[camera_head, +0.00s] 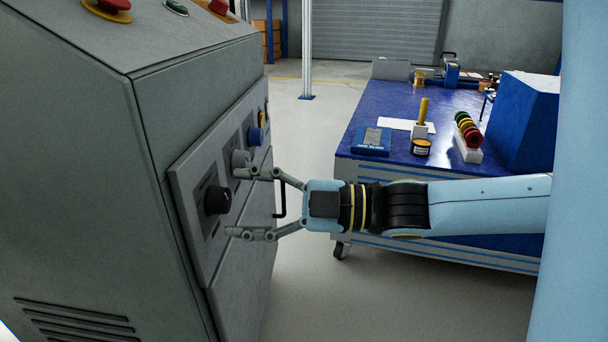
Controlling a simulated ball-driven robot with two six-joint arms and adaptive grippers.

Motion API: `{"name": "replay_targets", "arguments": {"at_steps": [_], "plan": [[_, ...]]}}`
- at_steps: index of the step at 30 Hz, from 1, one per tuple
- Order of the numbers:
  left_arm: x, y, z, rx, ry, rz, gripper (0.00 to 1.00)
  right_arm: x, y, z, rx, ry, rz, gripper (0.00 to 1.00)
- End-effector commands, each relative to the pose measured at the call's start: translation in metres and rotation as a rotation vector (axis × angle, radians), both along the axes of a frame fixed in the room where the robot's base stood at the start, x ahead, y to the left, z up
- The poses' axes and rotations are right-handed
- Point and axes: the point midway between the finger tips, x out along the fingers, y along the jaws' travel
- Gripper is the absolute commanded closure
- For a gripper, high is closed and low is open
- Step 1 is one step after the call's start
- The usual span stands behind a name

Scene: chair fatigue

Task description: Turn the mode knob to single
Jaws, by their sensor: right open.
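The front panel (202,253) of a grey control cabinet carries a row of knobs. My right gripper (236,204) is open and points left at the panel. Its upper finger lies in front of or near the grey knob, its lower finger below and right of the black knob. Contact cannot be told. My left gripper is not in view.
A black door handle (281,198) is behind my right gripper. A blue-topped workbench (390,102) at the right holds a blue device (371,141), coloured rings (467,130) and a blue box (527,120). Red and green buttons top the cabinet. Floor between cabinet and bench is clear.

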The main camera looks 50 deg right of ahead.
Motion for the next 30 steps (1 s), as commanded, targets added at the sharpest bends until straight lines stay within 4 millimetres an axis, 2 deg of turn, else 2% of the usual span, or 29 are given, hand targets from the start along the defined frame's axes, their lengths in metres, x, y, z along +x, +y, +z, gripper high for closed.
{"name": "replay_targets", "arguments": {"at_steps": [18,30], "plan": [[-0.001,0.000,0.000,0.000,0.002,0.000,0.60,-0.076,-0.051,-0.002,-0.002,0.007,0.004,0.39],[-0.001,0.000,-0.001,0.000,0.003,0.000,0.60,-0.083,-0.057,0.000,-0.001,0.000,-0.002,0.39]]}}
